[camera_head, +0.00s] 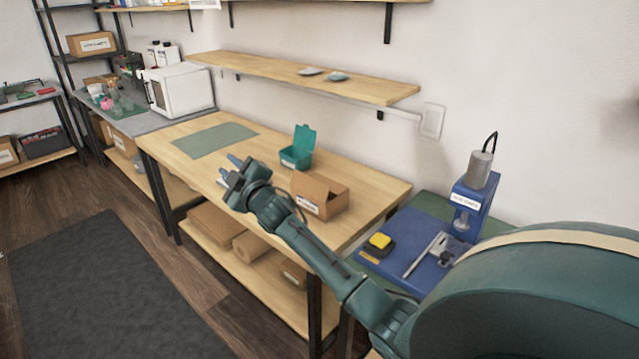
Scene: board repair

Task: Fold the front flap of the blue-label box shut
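A brown cardboard box (334,207) stands near the front right of the wooden workbench (373,197), with a small pale label on its front side. Its label's colour is too small to make out surely. The box top looks at least partly open, and I cannot tell each flap's position. My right gripper (229,169) is left of the box, over the bench's front edge, apart from the box. Its two fingers are spread with nothing between them. My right arm passes in front of the bench and box's near side. My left gripper is not in view.
A teal open-lidded bin (297,158) stands behind the box. A green mat (214,140) lies at the bench's left. A blue press (471,205) and a yellow-topped block (380,240) are at the right. A wall shelf (300,75) hangs above the bench.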

